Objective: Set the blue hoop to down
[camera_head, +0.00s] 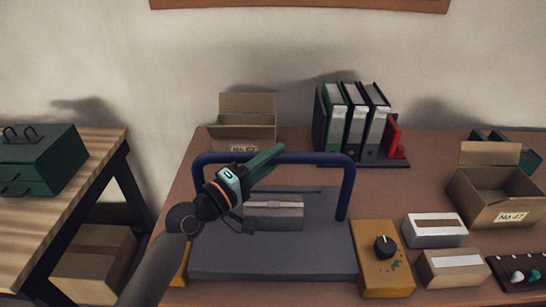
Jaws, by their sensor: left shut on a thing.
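The blue hoop (320,158) is a dark blue tubular arch standing raised over a flat grey base (215,266) on the table. Its crossbar runs level and its right leg comes down at the right side of the base. My left gripper (266,158) is shut on the crossbar, left of its middle. My left arm and gripper hide part of the hoop's left leg. A grey box-like object (275,214) lies on the base beneath the crossbar. My right gripper is not in view.
A yellow box with a black knob (385,247) stands right of the base, beside white-topped boxes (434,230). Binders (350,122) and an open cardboard box (247,119) stand behind. Another open carton (497,194) is at right. A green toolbox (40,160) sits on the left table.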

